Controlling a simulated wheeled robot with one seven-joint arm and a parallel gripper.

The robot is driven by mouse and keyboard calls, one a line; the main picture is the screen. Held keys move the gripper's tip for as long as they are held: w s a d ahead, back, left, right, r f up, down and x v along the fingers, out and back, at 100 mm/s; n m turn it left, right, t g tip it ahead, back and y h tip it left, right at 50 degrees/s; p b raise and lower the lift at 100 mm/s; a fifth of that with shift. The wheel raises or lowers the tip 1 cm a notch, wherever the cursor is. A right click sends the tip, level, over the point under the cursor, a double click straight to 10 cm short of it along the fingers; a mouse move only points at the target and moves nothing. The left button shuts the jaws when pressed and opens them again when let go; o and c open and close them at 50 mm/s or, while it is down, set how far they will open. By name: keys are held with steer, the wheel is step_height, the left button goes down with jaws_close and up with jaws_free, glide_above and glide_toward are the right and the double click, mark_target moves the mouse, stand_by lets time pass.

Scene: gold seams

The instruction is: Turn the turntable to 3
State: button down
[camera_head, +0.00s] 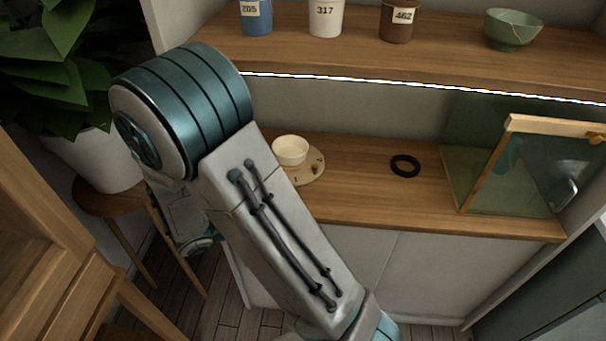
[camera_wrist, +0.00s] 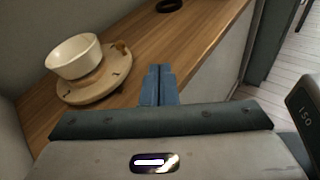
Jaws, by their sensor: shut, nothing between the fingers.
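The turntable (camera_head: 309,173) is a round, light wooden disc on the counter, partly behind my arm in the head view. Small marks and a brown knob stand on its rim, and a cream bowl (camera_head: 290,150) sits on it. A figure 1 seems to show near its front; the other marks are too small to read. In the wrist view the turntable (camera_wrist: 75,96) and the bowl (camera_wrist: 73,57) are at the left. My gripper (camera_wrist: 158,72) is shut and empty, with blue fingers, right of the turntable and apart from it. The head view does not show the fingers.
A black ring (camera_head: 405,166) lies on the wooden counter (camera_head: 365,205). A glass-sided case (camera_head: 520,170) stands at its right end. The shelf (camera_head: 330,62) above holds several labelled pots and a green bowl (camera_head: 512,30). The counter between turntable and ring is clear.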

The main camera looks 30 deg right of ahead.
steer(key=w+a+f+n+t+h, duration=0.1)
steer(key=w+a+f+n+t, duration=0.1)
steer(key=w+a+n+t, duration=0.15)
glide_toward(313, 168)
steer(key=shift+n, duration=0.35)
steer(key=x, duration=0.6)
steer(key=shift+w+d+f+b, duration=0.15)
steer(key=shift+d+b, duration=0.2)
steer(key=shift+d, duration=0.05)
steer(key=shift+d+t, duration=0.15)
steer(key=shift+t, duration=0.2)
